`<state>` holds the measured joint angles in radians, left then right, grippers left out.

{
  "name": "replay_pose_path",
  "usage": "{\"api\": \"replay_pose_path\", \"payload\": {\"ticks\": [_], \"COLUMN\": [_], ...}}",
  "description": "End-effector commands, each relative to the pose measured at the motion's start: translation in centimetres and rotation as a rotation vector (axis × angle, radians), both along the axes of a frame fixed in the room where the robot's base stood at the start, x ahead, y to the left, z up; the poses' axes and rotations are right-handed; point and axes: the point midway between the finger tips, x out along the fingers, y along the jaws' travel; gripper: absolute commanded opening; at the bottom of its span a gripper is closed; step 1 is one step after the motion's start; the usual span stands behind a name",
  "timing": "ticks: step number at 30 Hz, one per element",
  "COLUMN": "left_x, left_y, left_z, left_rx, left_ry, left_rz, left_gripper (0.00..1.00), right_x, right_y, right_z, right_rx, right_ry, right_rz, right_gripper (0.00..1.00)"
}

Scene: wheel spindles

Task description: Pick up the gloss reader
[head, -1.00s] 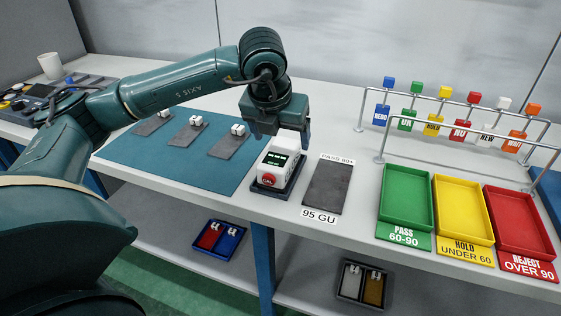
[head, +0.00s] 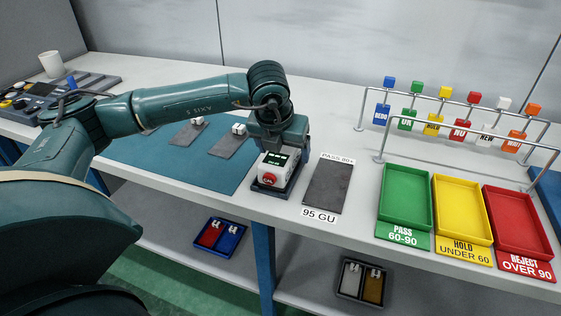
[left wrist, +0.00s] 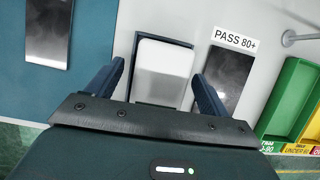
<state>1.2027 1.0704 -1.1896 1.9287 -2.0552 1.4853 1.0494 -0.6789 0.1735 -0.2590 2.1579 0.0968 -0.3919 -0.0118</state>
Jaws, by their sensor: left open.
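The gloss reader (head: 271,172) is a white box with a dark display and a red button on its front, standing on a dark base (head: 268,192) near the front edge of the bench. My left gripper (head: 279,148) is directly above it and comes down over its top. In the left wrist view the white top of the gloss reader (left wrist: 163,68) lies between the two spread fingers of the left gripper (left wrist: 160,90). The fingers are open, with gaps on both sides. My right gripper is not in view.
A dark panel (head: 327,187) marked 95 GU lies right of the reader. Green (head: 382,205), yellow (head: 436,215) and red (head: 490,222) trays stand further right, below a rail with hanging tags (head: 460,92). A teal mat (head: 150,180) with grey panels lies left.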

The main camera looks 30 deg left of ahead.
Motion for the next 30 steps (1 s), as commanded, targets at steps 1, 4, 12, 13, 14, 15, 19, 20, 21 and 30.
{"api": "replay_pose_path", "payload": {"ticks": [1, 4, 12, 13, 14, 15, 19, 20, 21, 30], "left_x": [-0.01, -0.02, -0.02, -0.01, -0.02, -0.02, -0.01, -0.02, -0.02, -0.02], "left_y": [-0.03, -0.04, -0.05, -0.04, -0.05, -0.05, -0.04, -0.04, -0.05, -0.04], "left_z": [-0.12, -0.21, -0.39, -0.41, -0.43, -0.46, -0.50, -0.49, -0.48, -0.46], "left_rx": [0.000, 0.000, -0.001, -0.001, -0.001, -0.001, -0.001, -0.001, -0.001, -0.001], "left_ry": [0.001, 0.001, 0.001, 0.001, 0.000, 0.000, 0.000, 0.000, 0.000, 0.000], "left_rz": [-0.001, -0.001, -0.001, -0.001, -0.001, -0.001, -0.001, -0.001, -0.001, -0.001], "left_gripper": [0.80, 0.80, 0.80, 0.80, 0.80, 0.80, 0.80, 0.80, 0.80, 0.72], "right_x": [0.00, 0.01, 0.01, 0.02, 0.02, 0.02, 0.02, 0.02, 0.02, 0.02], "right_y": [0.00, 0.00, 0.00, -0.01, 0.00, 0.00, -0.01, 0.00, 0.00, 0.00], "right_z": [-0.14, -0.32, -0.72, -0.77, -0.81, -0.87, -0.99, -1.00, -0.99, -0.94], "right_rx": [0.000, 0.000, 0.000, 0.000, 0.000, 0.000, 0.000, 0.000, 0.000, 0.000], "right_ry": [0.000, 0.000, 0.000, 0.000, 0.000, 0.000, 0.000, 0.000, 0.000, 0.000], "right_rz": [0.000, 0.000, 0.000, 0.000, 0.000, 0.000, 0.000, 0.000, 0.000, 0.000], "right_gripper": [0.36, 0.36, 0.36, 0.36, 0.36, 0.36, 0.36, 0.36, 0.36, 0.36]}}
